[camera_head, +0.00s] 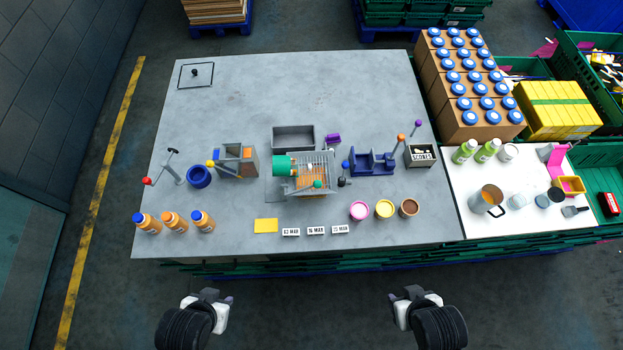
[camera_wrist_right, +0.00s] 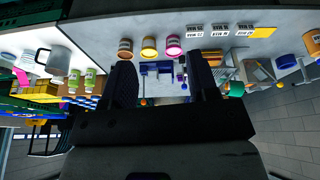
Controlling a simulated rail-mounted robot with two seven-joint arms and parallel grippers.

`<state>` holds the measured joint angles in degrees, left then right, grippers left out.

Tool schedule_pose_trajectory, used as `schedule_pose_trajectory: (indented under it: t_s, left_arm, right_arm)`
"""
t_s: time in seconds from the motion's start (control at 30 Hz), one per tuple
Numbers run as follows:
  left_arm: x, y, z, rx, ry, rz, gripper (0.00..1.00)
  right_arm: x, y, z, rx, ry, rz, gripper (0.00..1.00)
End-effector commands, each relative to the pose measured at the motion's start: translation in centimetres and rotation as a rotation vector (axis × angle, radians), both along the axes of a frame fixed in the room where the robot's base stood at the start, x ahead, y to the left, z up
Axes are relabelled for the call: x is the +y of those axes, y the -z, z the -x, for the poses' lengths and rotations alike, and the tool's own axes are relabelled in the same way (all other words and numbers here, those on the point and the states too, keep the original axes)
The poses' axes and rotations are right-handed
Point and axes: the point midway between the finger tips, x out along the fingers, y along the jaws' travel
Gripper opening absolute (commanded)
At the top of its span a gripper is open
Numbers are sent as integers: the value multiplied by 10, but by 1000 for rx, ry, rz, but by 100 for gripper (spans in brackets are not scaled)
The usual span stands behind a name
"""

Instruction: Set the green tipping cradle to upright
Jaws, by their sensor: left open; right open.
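The green cradle (camera_head: 283,166) looks like a short green cylinder lying on its side at the left edge of a grey grated station (camera_head: 318,160), near the table's middle. Orange material shows under the grate. A small green knob (camera_head: 317,184) is at the station's front; I cannot tell whether it belongs to the cradle. My left gripper (camera_head: 222,297) and right gripper (camera_head: 399,297) are open and empty, in front of the table's near edge and well apart from the cradle. In the right wrist view, the open fingers (camera_wrist_right: 163,85) frame the table; the cradle is not clear there.
Beside the station stand a blue fixture (camera_head: 372,163) with an orange-knobbed lever, a grey bin (camera_head: 293,138) and a grey box (camera_head: 236,159). Orange bottles (camera_head: 174,222), date cards (camera_head: 316,231) and round tubs (camera_head: 384,209) line the front. The table's back is mostly clear.

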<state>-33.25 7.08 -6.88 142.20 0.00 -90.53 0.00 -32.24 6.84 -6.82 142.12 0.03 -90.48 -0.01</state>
Motion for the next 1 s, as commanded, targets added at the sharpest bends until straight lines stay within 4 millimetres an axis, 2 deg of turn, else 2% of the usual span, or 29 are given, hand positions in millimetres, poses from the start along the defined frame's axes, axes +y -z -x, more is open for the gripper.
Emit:
schedule_pose_trajectory:
  t_s: [0.03,0.17,0.2,0.4,0.67,0.87,1.0]
  left_arm:
    - [-1,14,0,-1,-1,3,43]
    - [-2,52,0,-1,-5,8,43]
    - [-3,66,0,-1,-6,8,43]
    - [-3,136,0,4,-7,9,43]
    - [-1,222,0,3,-4,5,43]
    - [0,288,0,2,1,-2,43]
    - [1,333,0,2,2,-5,43]
  right_arm:
    - [0,10,-9,-23,0,0,54]
    - [-1,27,-47,-118,-3,6,54]
    - [-3,31,-61,-157,-5,9,54]
    - [-8,41,-133,-363,-21,38,54]
    - [-12,63,-217,-530,-58,64,54]
    - [4,90,-277,-567,-168,-36,54]
    - [26,113,-316,-540,-334,-184,54]
